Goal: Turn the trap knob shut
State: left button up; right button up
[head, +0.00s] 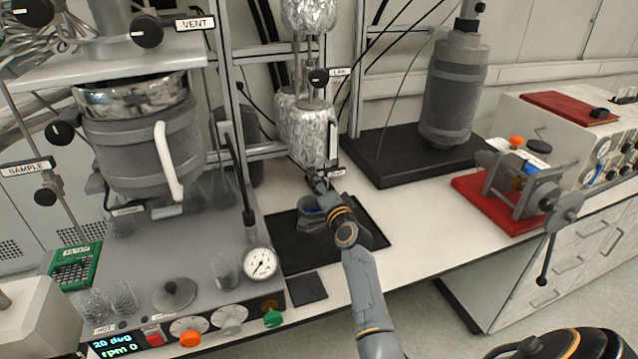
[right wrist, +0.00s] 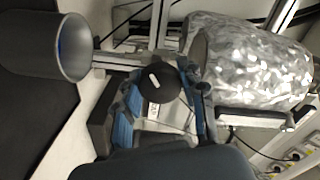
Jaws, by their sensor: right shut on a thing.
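My right gripper (head: 316,182) reaches up from the lower middle to the small fitting under the foil-wrapped vessel (head: 305,128). In the right wrist view its blue-padded fingers (right wrist: 163,108) are shut on a black round knob (right wrist: 160,80), one finger on each side. The knob has a white pointer mark on its face, and a small white label hangs beside it, too small to read. In the head view the gripper largely hides this knob, with a small label (head: 338,173) just right of it. My left gripper is not in view.
A LINE knob (head: 319,76) sits higher on the same foil-wrapped line. The reactor with a grey jacket (head: 140,150) stands at left, with a pressure gauge (head: 260,263) in front. A grey cylinder (head: 452,95) stands behind right, and a clamped device (head: 525,185) sits on a red mat.

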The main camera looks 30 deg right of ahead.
jog(key=m+p, duration=0.1)
jog(key=m, duration=0.6)
dwell(0.7)
jog(key=o, duration=1.2)
